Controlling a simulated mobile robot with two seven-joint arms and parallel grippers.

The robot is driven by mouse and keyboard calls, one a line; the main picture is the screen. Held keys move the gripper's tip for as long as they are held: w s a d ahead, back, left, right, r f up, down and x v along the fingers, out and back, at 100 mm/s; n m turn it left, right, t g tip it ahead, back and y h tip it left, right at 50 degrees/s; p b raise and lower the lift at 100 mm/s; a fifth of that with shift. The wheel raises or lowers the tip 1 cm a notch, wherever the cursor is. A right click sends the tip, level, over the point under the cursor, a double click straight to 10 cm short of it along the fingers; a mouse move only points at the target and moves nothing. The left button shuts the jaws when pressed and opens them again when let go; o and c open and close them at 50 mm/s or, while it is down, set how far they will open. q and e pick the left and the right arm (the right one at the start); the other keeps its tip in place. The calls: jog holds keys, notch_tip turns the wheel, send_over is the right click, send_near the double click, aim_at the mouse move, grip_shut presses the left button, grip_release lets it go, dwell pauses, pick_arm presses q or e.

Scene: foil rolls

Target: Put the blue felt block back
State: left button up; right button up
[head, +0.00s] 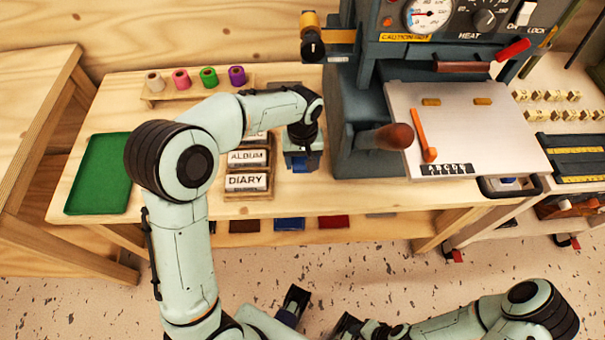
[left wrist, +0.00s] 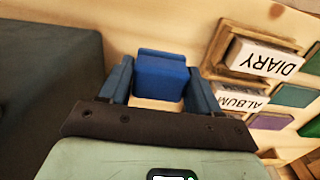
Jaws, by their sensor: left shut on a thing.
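The blue felt block (left wrist: 162,76) sits between the two blue fingers of my left gripper (left wrist: 160,88) in the left wrist view. The gripper is shut on it. In the head view my left gripper (head: 302,160) points down over the wooden bench, just right of the DIARY and ALBUM boxes and left of the press. The block is mostly hidden there by the gripper, and I cannot tell whether it touches the bench. My right gripper (head: 350,326) is dark and partly visible at the bottom edge; its opening is unclear.
The DIARY box (head: 247,182) and ALBUM box (head: 249,158) stand close beside the left gripper. The grey press (head: 352,150) with its brown-knobbed lever rises to the right. A green tray (head: 98,175) lies at left; a rack (head: 192,92) of coloured rolls stands behind.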

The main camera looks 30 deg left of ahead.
aim_at(303, 159)
pick_arm(q)
jog(key=shift+f+b, duration=0.3)
jog(key=shift+f, duration=3.25)
jog(key=shift+f, duration=0.1)
jog(key=o, duration=1.1)
jog(key=shift+f, duration=0.1)
notch_tip(303, 159, up, 12)
jog(key=shift+w+r+p, duration=0.1)
jog(key=shift+r+p, duration=0.15)
jog(key=shift+p, duration=0.45)
jog(key=shift+f, duration=0.1)
